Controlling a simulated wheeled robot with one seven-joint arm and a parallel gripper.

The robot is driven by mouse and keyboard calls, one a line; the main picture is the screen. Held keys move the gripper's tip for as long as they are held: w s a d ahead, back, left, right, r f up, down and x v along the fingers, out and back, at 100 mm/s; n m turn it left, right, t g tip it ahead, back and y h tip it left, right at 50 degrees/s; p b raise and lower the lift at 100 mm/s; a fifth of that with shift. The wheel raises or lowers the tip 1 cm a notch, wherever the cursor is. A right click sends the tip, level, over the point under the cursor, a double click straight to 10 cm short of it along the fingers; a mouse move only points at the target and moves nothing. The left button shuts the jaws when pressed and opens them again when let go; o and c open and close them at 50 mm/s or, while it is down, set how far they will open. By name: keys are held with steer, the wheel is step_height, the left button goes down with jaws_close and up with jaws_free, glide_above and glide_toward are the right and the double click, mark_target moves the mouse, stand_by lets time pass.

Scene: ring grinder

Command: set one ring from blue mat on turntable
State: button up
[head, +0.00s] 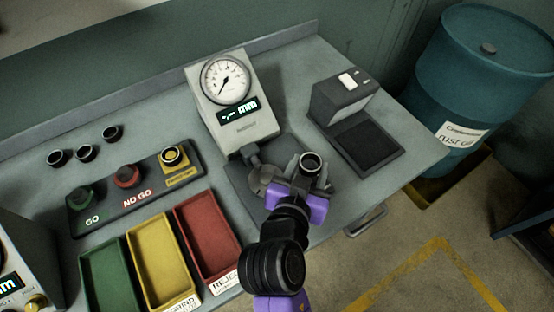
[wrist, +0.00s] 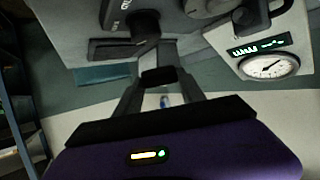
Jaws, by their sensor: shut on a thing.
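My gripper (head: 306,174) has a purple body and is shut on a dark ring (head: 311,163) with a bright rim. The ring shows at the fingertips, over the bench to the right of the gauge's foot. In the wrist view, my gripper (wrist: 158,80) points away with a dark piece, the ring (wrist: 158,76), between its fingertips. I cannot tell whether the ring touches anything beneath it. I cannot clearly make out a blue mat or a turntable; my gripper and arm cover part of the bench here.
A dial gauge (head: 228,100) stands behind my gripper, and a grey box with a black pad (head: 366,146) to its right. Several loose rings (head: 85,152) lie at left. A GO/NO GO block (head: 130,190), green (head: 107,275), yellow (head: 160,258) and red (head: 208,238) trays are left.

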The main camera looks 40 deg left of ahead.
steer(key=r+n+y, duration=0.1)
steer(key=n+y, duration=0.1)
glide_above(264, 185)
steer(key=shift+w+g, duration=0.15)
steer(key=shift+g, duration=0.15)
steer(key=shift+f+b, duration=2.5)
steer(key=shift+f, duration=0.75)
steer(key=o, duration=1.6)
steer(key=shift+c, duration=0.2)
steer(key=b+v, duration=0.1)
steer(key=v, duration=0.6)
steer(key=shift+s+d+r, duration=0.15)
steer(key=shift+s+r, duration=0.05)
steer(key=shift+s, duration=0.15)
